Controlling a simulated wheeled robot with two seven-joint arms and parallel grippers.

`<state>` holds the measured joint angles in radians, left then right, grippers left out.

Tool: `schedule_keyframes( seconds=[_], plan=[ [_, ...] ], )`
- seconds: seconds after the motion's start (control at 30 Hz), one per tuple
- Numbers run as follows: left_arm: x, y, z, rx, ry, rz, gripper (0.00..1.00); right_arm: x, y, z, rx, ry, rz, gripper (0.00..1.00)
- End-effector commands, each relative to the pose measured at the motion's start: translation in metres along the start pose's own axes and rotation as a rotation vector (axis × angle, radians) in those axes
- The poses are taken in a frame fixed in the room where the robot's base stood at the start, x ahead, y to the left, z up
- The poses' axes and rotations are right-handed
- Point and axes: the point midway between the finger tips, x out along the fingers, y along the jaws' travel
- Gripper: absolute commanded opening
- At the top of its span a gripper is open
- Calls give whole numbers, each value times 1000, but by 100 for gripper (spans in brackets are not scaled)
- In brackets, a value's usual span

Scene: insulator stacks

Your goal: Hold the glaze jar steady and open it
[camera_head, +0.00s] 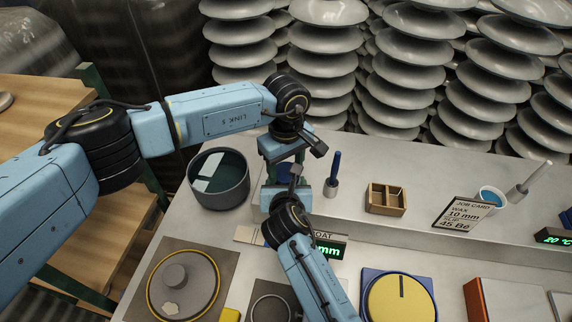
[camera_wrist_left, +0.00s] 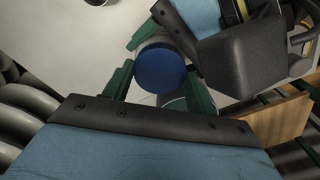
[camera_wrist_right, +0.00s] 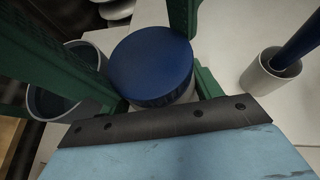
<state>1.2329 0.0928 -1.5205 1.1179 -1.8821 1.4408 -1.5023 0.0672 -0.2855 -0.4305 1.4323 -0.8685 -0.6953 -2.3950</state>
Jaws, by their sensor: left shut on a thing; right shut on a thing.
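The glaze jar has a round dark-blue lid (camera_wrist_left: 160,68) and a pale body. The lid also shows large in the right wrist view (camera_wrist_right: 151,64), level and seated on the body. In the head view the jar is mostly hidden between my two grippers. My left gripper (camera_head: 286,164) reaches in from the far side and is shut on the jar. My right gripper (camera_head: 278,182) reaches in from the near side and is also shut on it. Green fingers of both crowd around the jar. I cannot tell exactly which fingers press the lid and which the body.
A grey pot (camera_head: 219,196) stands close at left. A small cup with a blue-handled tool (camera_head: 334,170) stands close at right, then a wooden box (camera_head: 386,207) and a job card (camera_head: 461,214). Insulator stacks (camera_head: 325,45) line the back. A yellow disc (camera_head: 400,300) lies in front.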

Motion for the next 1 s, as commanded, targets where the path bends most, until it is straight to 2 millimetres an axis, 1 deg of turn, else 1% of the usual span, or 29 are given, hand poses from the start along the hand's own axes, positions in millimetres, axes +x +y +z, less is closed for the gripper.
schedule_keyframes(
  seconds=[0.03,0.07,0.2,0.47,0.57,0.8,0.83,0.87,1.0],
  plan=[
    [0,0,0,0,0,0,29,0,0,0,0,1,-1,0],
    [0,0,0,1,0,0,60,0,0,0,0,1,-1,0],
    [0,0,0,1,0,0,78,0,0,0,-1,1,-1,0],
    [-2,0,0,2,0,-1,78,0,0,0,0,1,-1,0],
    [-9,0,0,2,0,0,78,0,-1,0,-1,1,-1,0],
    [-41,0,0,4,0,1,78,0,-1,0,-1,1,-1,0],
    [-43,0,0,3,0,1,78,0,-1,0,-1,1,-1,0],
    [-44,0,0,4,0,1,75,0,-1,0,-1,1,-1,0],
    [-49,1,2,57,-3,1,75,0,-1,0,-1,1,-1,0]
  ],
)
